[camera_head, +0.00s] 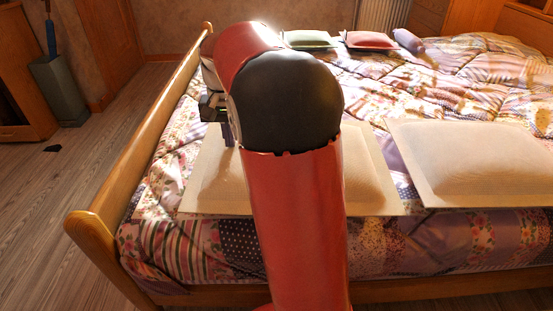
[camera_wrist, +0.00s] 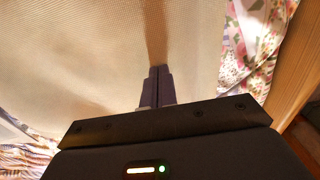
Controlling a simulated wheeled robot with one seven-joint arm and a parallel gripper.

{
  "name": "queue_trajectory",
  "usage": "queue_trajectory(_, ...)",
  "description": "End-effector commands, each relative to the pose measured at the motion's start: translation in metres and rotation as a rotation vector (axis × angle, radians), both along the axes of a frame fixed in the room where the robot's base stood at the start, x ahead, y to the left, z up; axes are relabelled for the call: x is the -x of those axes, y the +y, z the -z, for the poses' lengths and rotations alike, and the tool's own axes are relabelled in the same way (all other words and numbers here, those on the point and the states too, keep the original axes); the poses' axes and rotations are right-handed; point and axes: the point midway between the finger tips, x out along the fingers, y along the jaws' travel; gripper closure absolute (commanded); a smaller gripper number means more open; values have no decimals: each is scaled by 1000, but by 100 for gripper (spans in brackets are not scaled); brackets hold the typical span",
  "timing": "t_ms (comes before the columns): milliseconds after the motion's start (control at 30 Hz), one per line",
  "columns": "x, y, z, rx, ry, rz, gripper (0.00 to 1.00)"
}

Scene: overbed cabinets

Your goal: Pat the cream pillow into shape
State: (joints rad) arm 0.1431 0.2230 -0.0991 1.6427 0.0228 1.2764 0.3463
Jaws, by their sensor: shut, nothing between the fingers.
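A cream pillow (camera_head: 370,178) lies flat near the front left edge of the bed, its middle hidden behind my red and black arm. A second, similar cream pillow (camera_head: 480,160) lies to its right. My gripper (camera_head: 228,143) points down over the left part of the first pillow. In the wrist view my gripper (camera_wrist: 159,68) has its two dark fingers together and empty, against the pillow's woven surface (camera_wrist: 80,60). A shadow meets the fingertips, so they are at or very close to the cloth; I cannot tell whether they press it.
The patchwork quilt (camera_head: 440,85) covers the bed. A wooden end board (camera_head: 140,145) rises along the left side, close to my gripper. Green (camera_head: 311,40) and red (camera_head: 369,40) cushions and a purple bolster (camera_head: 408,41) lie farther back. The floor at left is mostly open.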

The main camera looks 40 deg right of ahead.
Motion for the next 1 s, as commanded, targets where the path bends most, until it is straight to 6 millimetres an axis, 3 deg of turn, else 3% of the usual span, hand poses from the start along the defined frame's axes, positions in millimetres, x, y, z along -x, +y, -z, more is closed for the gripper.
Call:
queue_trajectory(267, 0, 0, -7, -1, 1, 0, 100)
queue_trajectory(833, 0, 0, -65, 0, 0, 0, 100)
queue_trajectory(1000, 0, 0, -72, -1, 1, 0, 100)
